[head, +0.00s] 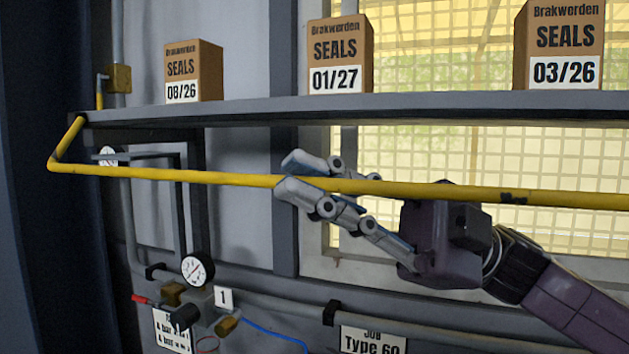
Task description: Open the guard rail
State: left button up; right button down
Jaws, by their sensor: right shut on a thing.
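The guard rail is a long yellow bar (430,188) that runs across the head view in front of the shelf. At the left it bends back towards the shelf's left end. My right gripper (303,177) comes in from the right and is shut on the yellow bar, left of the middle of the view. One finger lies on the near side of the bar and the other shows above and behind it. My left gripper is not in view.
A grey shelf (290,108) behind the bar carries seal boxes marked 08/26 (192,72), 01/27 (340,55) and 03/26 (560,45). Below are a gauge (197,268), a valve block (195,307) with a red lever, and pipes. A window grid (480,150) is behind.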

jog(key=c, duration=2.1)
grip_release()
jog(key=shift+w, duration=0.1)
jog(key=v, duration=1.2)
jog(key=shift+f, duration=0.1)
